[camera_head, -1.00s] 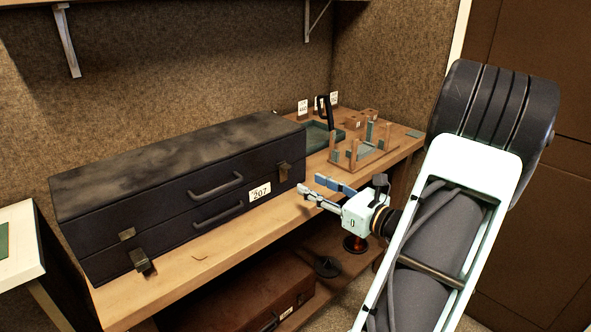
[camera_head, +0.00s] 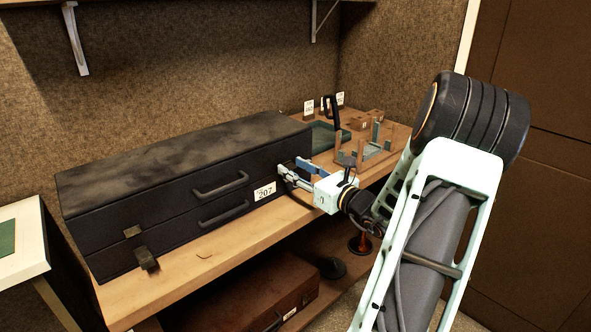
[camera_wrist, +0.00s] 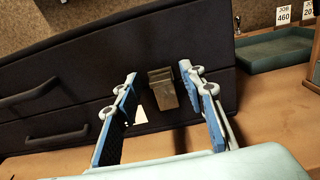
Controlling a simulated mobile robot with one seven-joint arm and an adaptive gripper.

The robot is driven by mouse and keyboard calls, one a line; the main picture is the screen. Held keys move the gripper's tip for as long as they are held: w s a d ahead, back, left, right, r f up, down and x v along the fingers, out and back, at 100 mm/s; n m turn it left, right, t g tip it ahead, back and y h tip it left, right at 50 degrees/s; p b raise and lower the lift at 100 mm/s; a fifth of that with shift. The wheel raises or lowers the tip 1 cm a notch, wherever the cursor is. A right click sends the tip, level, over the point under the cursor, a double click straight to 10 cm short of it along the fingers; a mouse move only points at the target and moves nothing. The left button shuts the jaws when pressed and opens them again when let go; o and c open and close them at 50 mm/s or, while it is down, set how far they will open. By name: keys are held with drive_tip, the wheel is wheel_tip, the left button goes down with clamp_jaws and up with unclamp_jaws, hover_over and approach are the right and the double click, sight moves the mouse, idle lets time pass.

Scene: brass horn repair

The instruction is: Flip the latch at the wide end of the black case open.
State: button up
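The long black case (camera_head: 160,190) lies shut on the bench. Its right-end latch (camera_wrist: 163,88) shows in the wrist view as a dull brass clasp across the lid seam, its tab lying against the front. In the head view my gripper hides that latch. My gripper (camera_wrist: 158,76) is open, with its blue-padded fingers on either side of the latch. It points at the case front and holds nothing; contact cannot be told. It also shows at the case's right end in the head view (camera_head: 289,170). The left latch (camera_head: 146,257) hangs down, apart from its catch plate on the lid.
Two handles (camera_head: 222,186) and a 207 label (camera_head: 265,192) are on the case front. A green tray (camera_wrist: 272,52), a wooden peg rack (camera_head: 368,152) and job cards stand to the right. A brown case (camera_head: 265,290) lies below the bench.

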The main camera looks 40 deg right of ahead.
sight(294, 168)
clamp_jaws()
drive_tip(key=shift+f, duration=0.15)
drive_tip(key=t+b, duration=0.1)
drive_tip(key=b, duration=0.1)
drive_tip(key=s+f+t+b, duration=0.1)
drive_tip(key=b, duration=0.2)
drive_tip(key=shift+f+t, duration=0.25)
drive_tip(key=shift+t, duration=0.05)
drive_tip(key=t+b, duration=0.2)
drive_tip(key=s+f+t+b, duration=0.1)
drive_tip(key=t+b, duration=0.1)
drive_tip(key=shift+s+d+f+y+b, duration=0.1)
drive_tip(key=shift+f+y+b, duration=0.05)
drive_tip(key=shift+y+b, duration=0.2)
drive_tip(key=shift+s+f+t+b, duration=0.15)
drive_tip(key=shift+f+t+b, duration=0.05)
drive_tip(key=shift+t+b, duration=0.7)
